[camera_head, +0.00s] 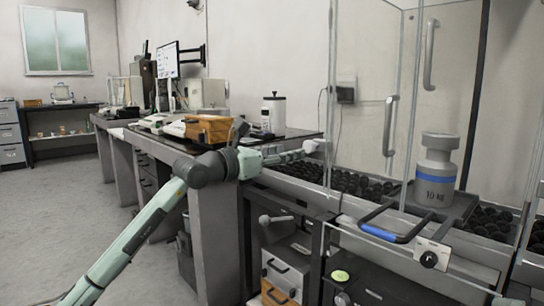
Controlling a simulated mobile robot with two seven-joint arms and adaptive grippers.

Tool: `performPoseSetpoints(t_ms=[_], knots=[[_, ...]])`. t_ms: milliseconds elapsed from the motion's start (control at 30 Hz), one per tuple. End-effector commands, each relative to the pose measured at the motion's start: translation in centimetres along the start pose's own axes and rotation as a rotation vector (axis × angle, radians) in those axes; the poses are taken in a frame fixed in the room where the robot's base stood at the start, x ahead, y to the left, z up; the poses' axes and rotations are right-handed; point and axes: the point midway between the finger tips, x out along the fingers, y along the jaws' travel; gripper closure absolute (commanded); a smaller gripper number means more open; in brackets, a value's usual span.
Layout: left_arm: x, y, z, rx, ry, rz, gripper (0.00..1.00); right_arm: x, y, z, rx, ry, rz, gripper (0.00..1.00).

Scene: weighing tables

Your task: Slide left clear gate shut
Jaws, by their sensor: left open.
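A cabinet with clear panels in metal frames stands at the right. One clear panel (364,60) has an upright metal handle (390,126) near its right edge; it looks like the left gate. Another upright handle (430,54) shows higher up to its right. How far the gate is open I cannot tell. My left arm reaches in from the lower left, and my left gripper (317,147) is at the cabinet's left upright, left of the nearer handle and apart from it. Its fingers are small and open, with nothing seen in them. My right gripper is out of view.
A grey 10 kg weight (437,170) with a blue band stands inside the cabinet, among rows of dark round pieces (358,184). A blue-gripped bar (380,233) sticks out in front. A bench with a wooden box (208,128) and a white canister (273,113) stands behind my arm.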

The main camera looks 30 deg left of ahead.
Motion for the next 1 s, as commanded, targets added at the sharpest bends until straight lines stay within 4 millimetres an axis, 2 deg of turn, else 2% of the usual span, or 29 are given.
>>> performPoseSetpoints(t_ms=[100, 333, 867, 933, 1000], knots=[[-2.4, 0.0, -0.2, 0.001, 0.004, 0.000, 0.52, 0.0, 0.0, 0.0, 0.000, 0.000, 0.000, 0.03], [-4.7, -0.1, -0.1, -0.001, 0.003, -0.001, 0.52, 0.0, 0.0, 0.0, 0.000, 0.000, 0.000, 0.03], [-5.0, -0.1, 0.0, -0.001, 0.001, -0.001, 0.52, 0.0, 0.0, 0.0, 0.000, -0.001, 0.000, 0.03], [-4.9, -0.4, -0.3, -0.010, 0.003, -0.010, 0.52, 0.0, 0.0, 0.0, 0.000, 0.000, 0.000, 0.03], [-4.7, -1.5, -1.2, -0.043, 0.011, -0.040, 0.52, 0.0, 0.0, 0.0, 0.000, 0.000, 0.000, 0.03]])
